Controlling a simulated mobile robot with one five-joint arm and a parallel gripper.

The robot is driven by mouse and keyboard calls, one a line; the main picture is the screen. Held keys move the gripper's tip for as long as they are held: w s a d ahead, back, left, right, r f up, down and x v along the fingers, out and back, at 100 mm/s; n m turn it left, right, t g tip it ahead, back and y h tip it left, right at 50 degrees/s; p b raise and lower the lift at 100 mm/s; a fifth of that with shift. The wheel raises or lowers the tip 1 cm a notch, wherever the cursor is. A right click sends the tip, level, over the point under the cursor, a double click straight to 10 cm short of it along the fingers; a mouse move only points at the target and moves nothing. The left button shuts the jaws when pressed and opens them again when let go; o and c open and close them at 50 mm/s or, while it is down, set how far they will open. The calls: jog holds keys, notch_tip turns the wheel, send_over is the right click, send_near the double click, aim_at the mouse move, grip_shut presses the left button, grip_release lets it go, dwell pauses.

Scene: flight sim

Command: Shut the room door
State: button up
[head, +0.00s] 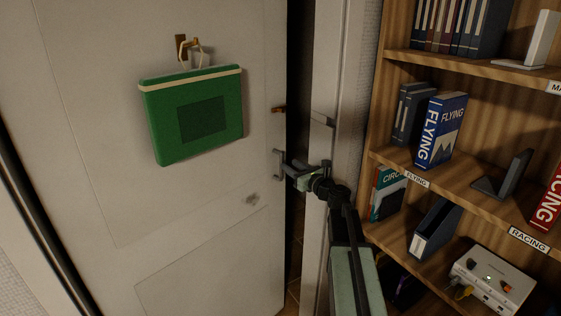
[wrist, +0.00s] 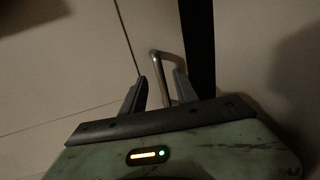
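The pale room door (head: 215,215) stands ajar, with a dark gap between its right edge and the door frame (head: 327,110). A metal pull handle (head: 277,165) is near that edge. My gripper (head: 289,170) is at the handle, reaching in from the right. In the wrist view the bent handle (wrist: 156,56) shows just beyond and between the two fingers of my gripper (wrist: 160,82). The fingers are apart. I cannot tell whether either finger touches the handle.
A green pouch (head: 195,118) hangs by a loop from a hook (head: 182,48) on the door. A wooden bookshelf (head: 400,160) stands close on the right, holding a blue book (head: 441,130), other books and a white box (head: 492,280). My arm passes in front of the frame beside it.

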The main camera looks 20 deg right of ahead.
aim_at(282, 159)
jog(key=x, duration=0.6)
jog(key=shift+w+a, duration=0.15)
jog(key=shift+w, duration=0.15)
grip_shut()
dwell(0.9)
